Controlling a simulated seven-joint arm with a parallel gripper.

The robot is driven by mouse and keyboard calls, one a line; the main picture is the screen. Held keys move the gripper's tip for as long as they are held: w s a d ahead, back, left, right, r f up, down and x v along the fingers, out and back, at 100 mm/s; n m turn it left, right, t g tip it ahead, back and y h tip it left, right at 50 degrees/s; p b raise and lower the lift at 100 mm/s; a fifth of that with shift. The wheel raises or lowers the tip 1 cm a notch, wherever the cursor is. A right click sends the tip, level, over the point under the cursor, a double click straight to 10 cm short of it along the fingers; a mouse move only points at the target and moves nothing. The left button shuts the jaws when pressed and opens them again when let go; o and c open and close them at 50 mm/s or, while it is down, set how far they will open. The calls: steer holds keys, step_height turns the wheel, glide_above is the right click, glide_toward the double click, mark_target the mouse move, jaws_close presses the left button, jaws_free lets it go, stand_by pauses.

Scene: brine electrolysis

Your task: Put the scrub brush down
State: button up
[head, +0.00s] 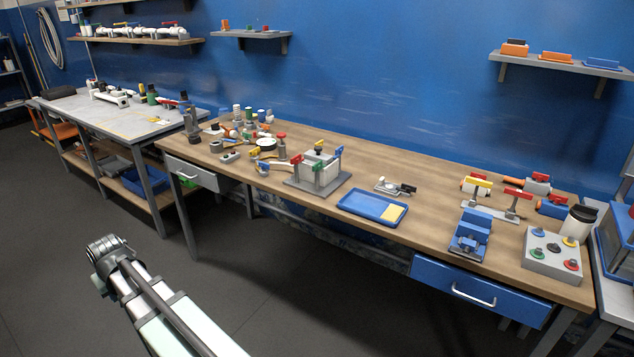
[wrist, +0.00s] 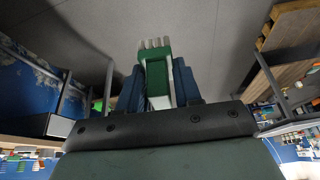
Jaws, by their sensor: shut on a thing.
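The scrub brush (wrist: 156,74) is green with pale bristles at its far end. It shows in the wrist view, standing out between the blue fingers of my gripper (wrist: 158,86). My gripper is shut on it, one finger on each side, and the fingers hide part of its lower end. The brush is in the air over grey floor, touching nothing else that I can see. In the head view my arm reaches in at the lower left, in front of the bench and apart from it. I cannot make out the brush or the fingers there.
The wooden bench (head: 345,165) carries a blue tray (head: 362,208) with a yellow pad (head: 393,214), a clamp fixture (head: 315,172), a blue vice (head: 470,235) and a button box (head: 552,255). A grey-topped table (head: 120,117) stands at left.

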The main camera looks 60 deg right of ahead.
steer(key=s+d+r+m+h, duration=0.1)
steer(key=s+d+m, duration=0.15)
steer(key=d, duration=0.95)
steer(key=s+d+r+m, duration=0.2)
steer(key=s+d, duration=0.1)
steer(key=d, duration=0.9)
steer(key=s+d+r+m+h, duration=0.1)
steer(key=s+d+m, duration=0.15)
steer(key=d, duration=1.05)
steer(key=s+d+r+m+g+h, duration=0.1)
steer(key=s+d+r+m, duration=0.15)
steer(key=s+d, duration=0.8)
steer(key=s+d+r+m+g, duration=0.1)
steer(key=s+d+r, duration=0.3)
steer(key=d, duration=1.2)
steer(key=s+d+r+m+g+h, duration=0.1)
steer(key=s+d+r+m, duration=0.1)
steer(key=s+d, duration=0.85)
steer(key=w+d+r, duration=0.1)
steer(key=w+d, duration=0.1)
steer(key=d, duration=0.4)
steer(key=w+d+r, duration=0.2)
steer(key=d, duration=0.4)
steer(key=shift+s+a+f, duration=0.1)
steer(key=shift+a+f, duration=0.1)
steer(key=shift+f, duration=2.45)
steer(key=shift+s+a+f, duration=0.1)
steer(key=shift+a+f, duration=0.05)
steer(key=shift+f, duration=2.5)
steer(key=shift+f, duration=0.2)
